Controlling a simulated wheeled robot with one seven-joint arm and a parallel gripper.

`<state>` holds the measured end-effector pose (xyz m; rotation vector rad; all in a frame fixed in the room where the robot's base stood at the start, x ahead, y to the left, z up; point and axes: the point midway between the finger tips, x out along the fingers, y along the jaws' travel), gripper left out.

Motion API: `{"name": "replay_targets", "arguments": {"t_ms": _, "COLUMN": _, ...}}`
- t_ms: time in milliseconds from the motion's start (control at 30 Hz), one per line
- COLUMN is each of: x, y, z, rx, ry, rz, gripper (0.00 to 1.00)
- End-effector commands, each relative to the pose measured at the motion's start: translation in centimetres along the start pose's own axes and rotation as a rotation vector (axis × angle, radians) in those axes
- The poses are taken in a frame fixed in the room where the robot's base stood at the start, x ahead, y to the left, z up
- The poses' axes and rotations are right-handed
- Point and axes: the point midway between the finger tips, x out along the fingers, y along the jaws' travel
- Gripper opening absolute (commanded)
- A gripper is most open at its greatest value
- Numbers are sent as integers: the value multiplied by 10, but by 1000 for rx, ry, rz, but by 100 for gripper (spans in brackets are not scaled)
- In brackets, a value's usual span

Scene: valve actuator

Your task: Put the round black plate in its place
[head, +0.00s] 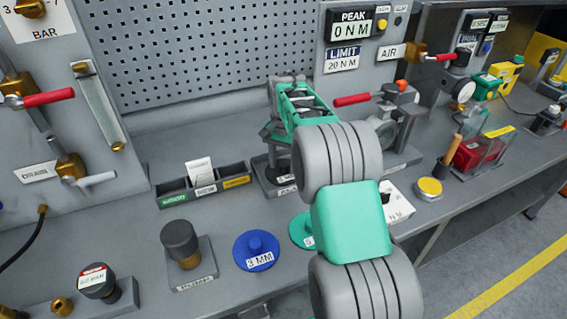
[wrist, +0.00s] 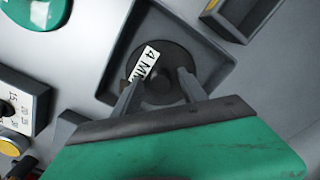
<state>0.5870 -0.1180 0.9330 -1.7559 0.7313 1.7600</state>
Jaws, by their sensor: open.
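The round black plate (wrist: 178,52) carries a white label reading "4 MM" and a central knob. It lies inside a square grey holder (wrist: 119,80) with a raised rim. In the wrist view my gripper (wrist: 158,80) is open, with one finger on each side of the knob. I cannot tell whether the fingers touch it. In the head view my gripper (head: 277,137) points down over the holder (head: 262,182), and my arm hides part of the plate.
A blue "3 MM" disc (head: 256,250) and a partly hidden green disc (head: 300,230) lie in front on the bench. A three-part bin (head: 204,185) stands left of the holder. A black-capped pump (head: 180,240), a yellow-topped tin (head: 429,187) and a red-handled valve (head: 358,99) are nearby.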

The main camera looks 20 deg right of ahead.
Motion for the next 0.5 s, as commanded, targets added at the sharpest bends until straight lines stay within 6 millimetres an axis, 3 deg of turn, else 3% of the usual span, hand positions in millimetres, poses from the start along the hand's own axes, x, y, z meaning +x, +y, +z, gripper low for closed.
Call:
{"name": "replay_targets", "arguments": {"t_ms": 167, "x": -33, "y": -1, "z": -1, "rx": 0, "ry": 5, "rz": -3, "gripper": 50}}
{"name": "replay_targets", "arguments": {"t_ms": 400, "x": -95, "y": -1, "z": -1, "rx": 0, "ry": 5, "rz": -3, "gripper": 50}}
{"name": "replay_targets", "arguments": {"t_ms": 500, "x": -110, "y": 0, "z": -1, "rx": 0, "ry": 2, "rz": -1, "gripper": 50}}
